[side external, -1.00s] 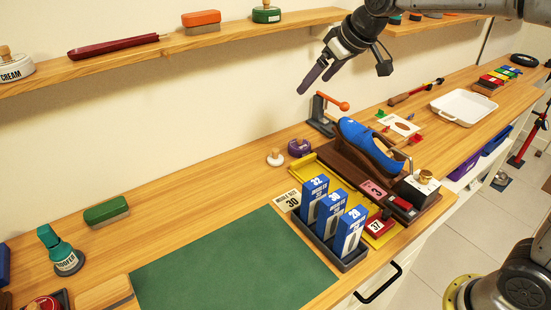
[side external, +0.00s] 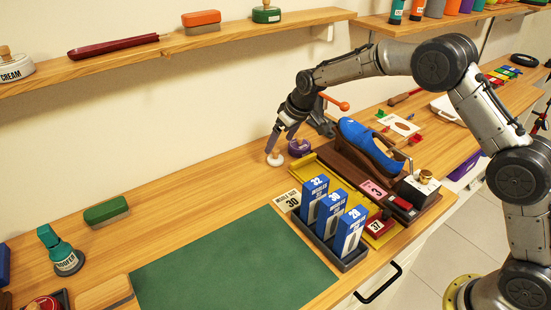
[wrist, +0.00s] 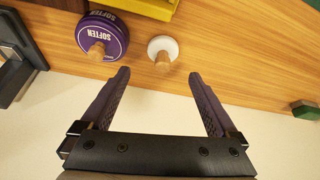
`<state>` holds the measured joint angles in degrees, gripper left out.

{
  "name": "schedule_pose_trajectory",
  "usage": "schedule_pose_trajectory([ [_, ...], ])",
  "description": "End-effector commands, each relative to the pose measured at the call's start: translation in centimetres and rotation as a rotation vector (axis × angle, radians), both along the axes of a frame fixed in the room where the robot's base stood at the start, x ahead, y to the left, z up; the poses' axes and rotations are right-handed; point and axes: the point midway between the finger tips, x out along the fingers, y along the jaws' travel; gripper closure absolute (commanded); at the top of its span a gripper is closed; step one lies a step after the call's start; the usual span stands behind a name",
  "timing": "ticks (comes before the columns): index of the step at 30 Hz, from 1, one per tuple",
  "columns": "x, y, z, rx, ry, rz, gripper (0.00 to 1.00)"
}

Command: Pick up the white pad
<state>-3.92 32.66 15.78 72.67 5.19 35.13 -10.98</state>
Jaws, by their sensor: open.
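The white pad (side external: 275,160) is a small round white disc with a wooden knob, lying on the wooden bench near the wall. In the wrist view the white pad (wrist: 168,43) shows ahead of my gripper (wrist: 160,80), roughly centred between its two fingers. My gripper (side external: 279,142) points down just above the pad in the side view, open and empty. In the wrist view the fingers are apart and the pad lies beyond their tips. I cannot tell the exact height between fingertips and pad.
A purple SOFTEN tin (wrist: 101,38) with a wooden knob sits close beside the pad; it also shows in the side view (side external: 299,148). A yellow tray (side external: 327,167) and blue boxes (side external: 331,212) stand nearby.

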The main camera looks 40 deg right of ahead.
Motion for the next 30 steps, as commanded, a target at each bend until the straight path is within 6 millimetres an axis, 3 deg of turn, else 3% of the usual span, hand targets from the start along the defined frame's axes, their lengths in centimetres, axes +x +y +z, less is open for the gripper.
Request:
schedule_pose_trajectory([
  [5, 0.3, 0.1, -1.0, 0.0, 0.0, 0.0, 0.05],
  [15, 1.6, 0.7, -5.1, 0.0, -0.001, 0.0, 0.05],
  [24, 1.8, 0.7, -5.4, 0.0, -0.002, 0.0, 0.05],
  [30, 1.8, 0.7, -5.4, 0.001, -0.002, -0.001, 0.41],
])
